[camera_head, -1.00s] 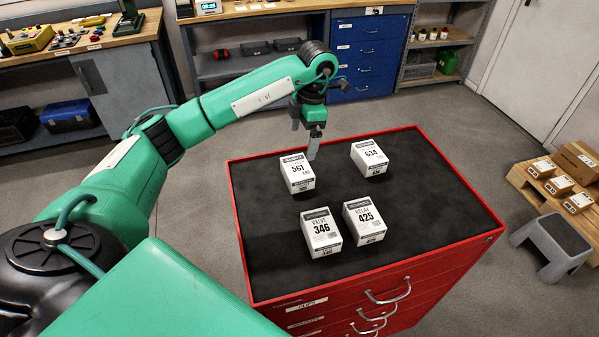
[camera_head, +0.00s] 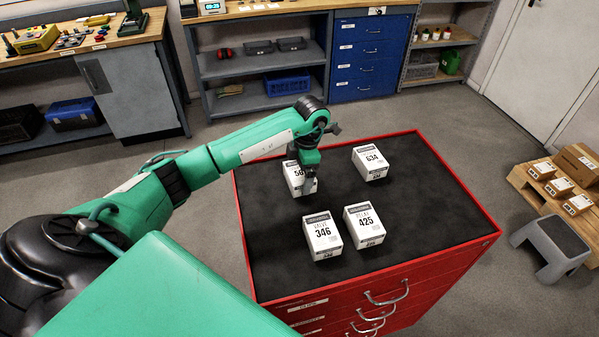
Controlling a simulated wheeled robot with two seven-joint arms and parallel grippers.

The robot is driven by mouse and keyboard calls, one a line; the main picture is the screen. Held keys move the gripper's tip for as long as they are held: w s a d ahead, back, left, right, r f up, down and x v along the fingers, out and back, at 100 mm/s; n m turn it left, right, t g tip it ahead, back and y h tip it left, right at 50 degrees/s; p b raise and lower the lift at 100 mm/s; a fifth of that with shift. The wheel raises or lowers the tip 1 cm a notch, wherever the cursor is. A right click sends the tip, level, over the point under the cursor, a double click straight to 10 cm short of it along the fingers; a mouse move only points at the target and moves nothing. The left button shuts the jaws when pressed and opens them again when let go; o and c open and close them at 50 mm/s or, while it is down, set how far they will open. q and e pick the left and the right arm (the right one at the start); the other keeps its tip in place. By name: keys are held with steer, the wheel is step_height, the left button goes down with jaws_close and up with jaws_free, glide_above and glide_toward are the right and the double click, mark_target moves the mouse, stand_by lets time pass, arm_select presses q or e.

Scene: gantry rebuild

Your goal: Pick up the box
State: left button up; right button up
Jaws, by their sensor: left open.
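Several white labelled boxes stand on the black top of a red drawer cabinet (camera_head: 420,185). The box marked 567 (camera_head: 293,180) is at the back left, partly hidden by my left gripper. The box marked 634 (camera_head: 371,162) is at the back right. The box marked VALVE 346 (camera_head: 322,236) is at the front left, and the box marked RELAY 425 (camera_head: 364,226) is beside it on the right. My left gripper (camera_head: 309,186) is open and points down in front of the 567 box. I cannot tell whether it touches that box. My right gripper is out of view.
A grey step stool (camera_head: 551,246) and a wooden pallet (camera_head: 532,190) with cardboard boxes stand on the floor to the right. Workbenches, shelves and a blue drawer unit (camera_head: 369,55) line the back. The cabinet's right part is bare.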

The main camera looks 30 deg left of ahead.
mark_target(299, 170)
arm_select(q)
steer(key=shift+s+f, duration=0.1)
steer(key=shift+f, duration=0.45)
steer(key=c, duration=0.6)
steer(key=shift+c, duration=1.3)
steer(key=shift+r, duration=0.1)
steer(key=shift+r, duration=0.55)
step_height(299, 170, up, 7)
steer(key=b, duration=0.2)
steer(key=shift+a+r+b, duration=0.1)
steer(key=shift+r+b, duration=0.1)
steer(key=shift+b, duration=0.2)
step_height(299, 170, up, 11)
steer(key=shift+r, duration=0.2)
